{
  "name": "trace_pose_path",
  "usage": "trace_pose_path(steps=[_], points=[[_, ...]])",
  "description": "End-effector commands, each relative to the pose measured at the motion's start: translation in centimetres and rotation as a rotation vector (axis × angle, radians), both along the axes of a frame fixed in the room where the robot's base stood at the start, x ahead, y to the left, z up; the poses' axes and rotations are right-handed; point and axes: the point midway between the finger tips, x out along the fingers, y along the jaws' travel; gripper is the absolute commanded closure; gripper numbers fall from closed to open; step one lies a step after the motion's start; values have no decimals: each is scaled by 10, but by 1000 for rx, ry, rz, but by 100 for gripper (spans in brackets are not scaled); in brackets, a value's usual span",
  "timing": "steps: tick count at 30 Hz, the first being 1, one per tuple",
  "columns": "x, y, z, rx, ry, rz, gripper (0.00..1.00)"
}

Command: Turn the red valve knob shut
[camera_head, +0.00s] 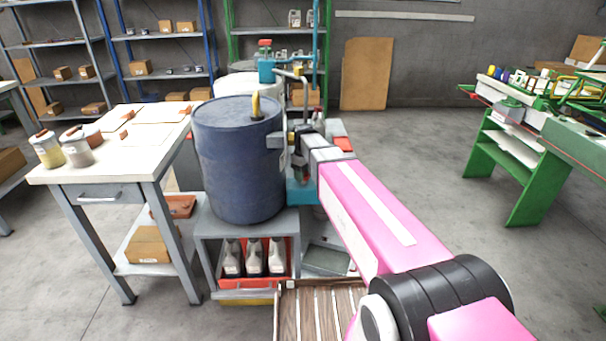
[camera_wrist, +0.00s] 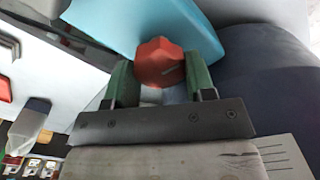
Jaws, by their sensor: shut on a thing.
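The red valve knob (camera_wrist: 160,62) sits between the two green fingers of my gripper (camera_wrist: 159,78) in the wrist view. It is faceted, with a small dark mark on its face. My gripper is shut on it, with a finger on each side. A light-blue body (camera_wrist: 125,25) lies behind the knob. In the head view my gripper (camera_head: 287,141) is at the right side of the dark blue barrel (camera_head: 240,165). I cannot make out the gripped knob in the head view.
The barrel stands on a grey stand (camera_head: 205,235) with several bottles below. A white-topped table (camera_head: 110,160) with jars is at left. A slatted wooden surface (camera_head: 318,310) is in front. A green workbench (camera_head: 500,165) stands at right, with open floor before it.

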Motion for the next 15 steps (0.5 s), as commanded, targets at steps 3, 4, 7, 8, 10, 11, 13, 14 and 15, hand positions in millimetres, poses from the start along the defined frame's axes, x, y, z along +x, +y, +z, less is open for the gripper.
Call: trace_pose_path(steps=[3, 4, 7, 8, 10, 11, 13, 14, 15], points=[[0, 0, 0, -1, -1, -101, 74], [1, 0, 0, -1, -1, -129, 74], [1, -1, 0, -1, -1, -225, 74], [1, -1, 0, -1, -1, -253, 74], [1, -1, 0, -1, -1, -320, 74], [1, -1, 0, -1, -1, -348, 74], [1, -1, 0, -1, -1, -415, 74], [1, -2, 0, -1, -1, -443, 74], [1, -2, 0, -1, -1, -481, 74]])
